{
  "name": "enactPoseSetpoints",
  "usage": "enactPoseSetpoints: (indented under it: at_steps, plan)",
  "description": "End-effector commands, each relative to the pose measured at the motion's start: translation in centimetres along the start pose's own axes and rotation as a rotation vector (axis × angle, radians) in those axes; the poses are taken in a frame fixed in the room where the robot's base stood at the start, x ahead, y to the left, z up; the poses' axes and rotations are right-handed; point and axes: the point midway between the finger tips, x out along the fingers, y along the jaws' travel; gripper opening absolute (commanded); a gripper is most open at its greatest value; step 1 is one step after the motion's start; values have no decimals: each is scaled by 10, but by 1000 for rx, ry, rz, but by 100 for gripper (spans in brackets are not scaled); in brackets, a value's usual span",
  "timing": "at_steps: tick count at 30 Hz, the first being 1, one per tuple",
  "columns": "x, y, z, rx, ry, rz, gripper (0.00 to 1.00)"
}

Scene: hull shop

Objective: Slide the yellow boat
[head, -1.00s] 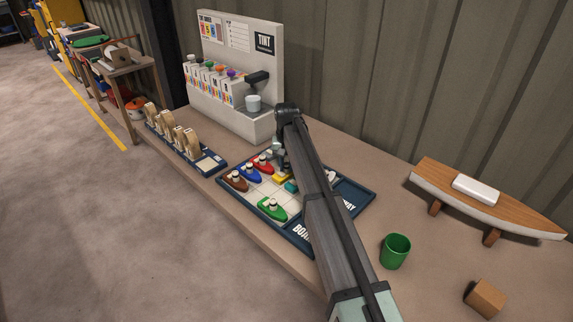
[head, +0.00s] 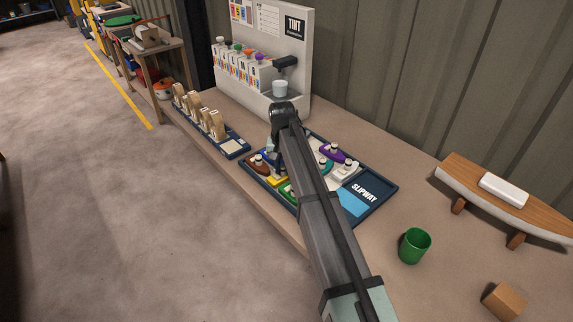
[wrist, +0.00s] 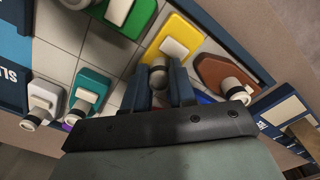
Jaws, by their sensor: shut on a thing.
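The yellow boat (head: 278,181) lies on the gridded tray at its near-left edge, between the brown boat (head: 257,162) and the partly hidden green boat (head: 285,189). In the wrist view the yellow hull (wrist: 189,50) carries a white cabin and a grey round funnel. My gripper (wrist: 159,82) is shut on the yellow boat at its funnel, one finger on each side. My arm hides part of the tray in the head view. The slipway (head: 366,193) is the dark, labelled part of the tray at right, with a light blue patch beside it.
Purple (head: 332,152), white (head: 345,171) and teal (wrist: 90,90) boats share the tray. A blue boat (wrist: 205,98) shows barely. A green cup (head: 414,246), wooden block (head: 503,301) and large model boat (head: 505,203) stand at right. The tint stand (head: 263,60) is behind.

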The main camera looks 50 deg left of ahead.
Motion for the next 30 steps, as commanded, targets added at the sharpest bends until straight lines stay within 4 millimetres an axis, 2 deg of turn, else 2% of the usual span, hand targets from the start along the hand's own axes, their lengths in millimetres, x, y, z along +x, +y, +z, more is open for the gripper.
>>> enactPoseSetpoints:
  at_steps: [3, 4, 11, 22, 26, 30]
  plan:
    - [1, -5, 4, -5, -8, -7, 0]
    - [1, -5, 4, -5, -8, -7, 28]
    - [1, -4, 4, -4, -6, -6, 50]
    - [-6, -3, 2, -3, -3, -4, 51]
    - [-22, -2, 2, -3, -3, -4, 51]
    - [-49, -3, 1, -3, -2, -5, 51]
